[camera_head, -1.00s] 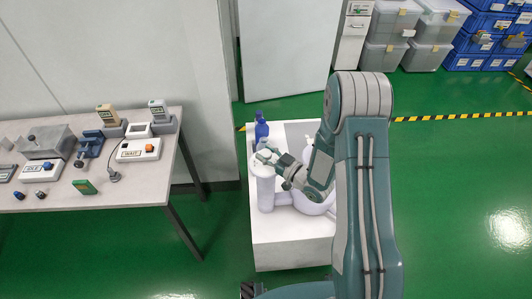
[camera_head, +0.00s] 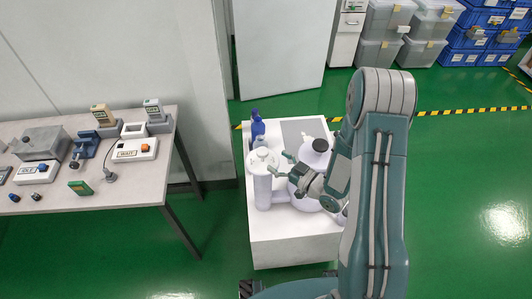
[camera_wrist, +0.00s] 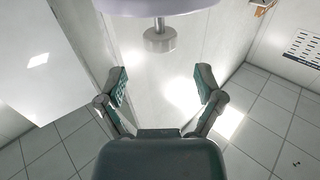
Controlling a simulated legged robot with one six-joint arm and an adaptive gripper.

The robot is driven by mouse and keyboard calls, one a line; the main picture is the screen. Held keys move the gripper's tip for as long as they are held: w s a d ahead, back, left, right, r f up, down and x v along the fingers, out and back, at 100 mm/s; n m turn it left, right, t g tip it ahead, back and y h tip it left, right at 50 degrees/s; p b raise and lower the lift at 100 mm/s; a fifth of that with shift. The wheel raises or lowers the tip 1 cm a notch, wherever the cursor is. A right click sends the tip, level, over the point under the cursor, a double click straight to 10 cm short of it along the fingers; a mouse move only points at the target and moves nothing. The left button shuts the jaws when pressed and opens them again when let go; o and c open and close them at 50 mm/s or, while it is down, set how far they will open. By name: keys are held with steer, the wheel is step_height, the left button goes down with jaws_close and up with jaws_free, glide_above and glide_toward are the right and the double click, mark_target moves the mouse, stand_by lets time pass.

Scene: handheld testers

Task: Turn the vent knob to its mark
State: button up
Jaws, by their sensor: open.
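A white upright cylinder (camera_head: 263,188) with a round, wider top stands on the white bench, and a small dark spot shows on that top. My gripper (camera_head: 280,165) is just to its right, with its fingers spread towards it. In the wrist view the gripper (camera_wrist: 160,80) is open, with nothing between its fingers. A grey round metal knob-like piece (camera_wrist: 159,41) on a short stem shows beyond the fingers, against a pale disc (camera_wrist: 140,7) cut off by the frame edge. I cannot tell for certain that it is the vent knob, and no mark is readable.
A white round flask (camera_head: 314,156) stands behind my gripper, partly hidden by my arm. A blue bottle (camera_head: 257,131) is at the bench's back left. A table (camera_head: 120,188) with testers stands to the left.

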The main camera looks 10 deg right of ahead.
steer(key=v, duration=0.5)
steer(key=shift+s+d, duration=0.2)
steer(key=shift+d, duration=0.05)
